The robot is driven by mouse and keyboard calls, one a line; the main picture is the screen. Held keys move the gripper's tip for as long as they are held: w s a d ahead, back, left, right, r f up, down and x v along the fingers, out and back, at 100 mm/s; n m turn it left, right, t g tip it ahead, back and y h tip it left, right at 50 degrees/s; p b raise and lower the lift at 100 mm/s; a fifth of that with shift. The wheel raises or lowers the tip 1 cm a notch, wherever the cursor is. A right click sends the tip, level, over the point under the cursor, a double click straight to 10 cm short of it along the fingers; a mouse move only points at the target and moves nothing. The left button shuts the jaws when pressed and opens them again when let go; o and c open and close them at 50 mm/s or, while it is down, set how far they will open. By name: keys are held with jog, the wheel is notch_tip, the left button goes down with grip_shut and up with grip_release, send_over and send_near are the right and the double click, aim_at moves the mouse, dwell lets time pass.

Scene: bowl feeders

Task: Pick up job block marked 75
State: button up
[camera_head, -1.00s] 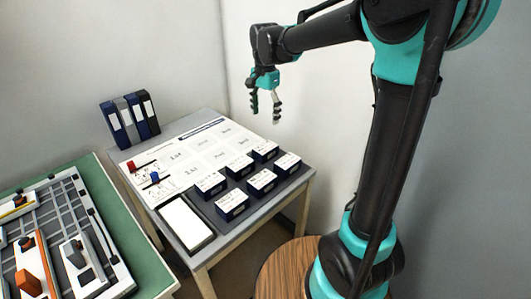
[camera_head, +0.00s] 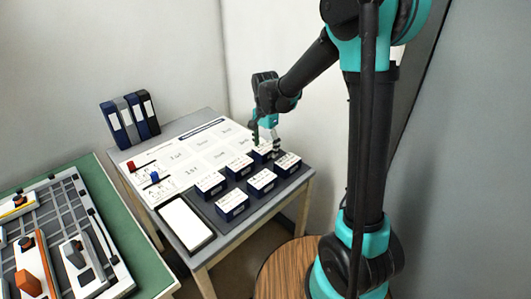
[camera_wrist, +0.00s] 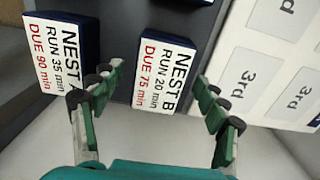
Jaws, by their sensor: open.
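The job block marked 75 (camera_wrist: 165,70) is dark blue with a white label reading "NEST B, RUN 20 min, DUE 75 min". In the wrist view it lies between and just ahead of my open fingertips (camera_wrist: 158,84). In the head view it appears to be the farthest block (camera_head: 263,153), partly hidden by my gripper (camera_head: 266,147), which is low over it. I cannot tell whether the fingers touch it. Beside it in the wrist view is a block marked NEST A, DUE 90 min (camera_wrist: 56,52).
Several similar blocks, including one nearest the tablet (camera_head: 232,205), stand on a dark mat. A white printed board (camera_head: 195,150) adjoins them. A tablet (camera_head: 186,223) lies at the front. Binders (camera_head: 130,120) stand at the back left. A green bench (camera_head: 130,240) is at the left.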

jog(key=shift+f, duration=0.55)
jog(key=c, duration=1.3)
jog(key=shift+r, duration=0.15)
jog(key=shift+c, duration=0.2)
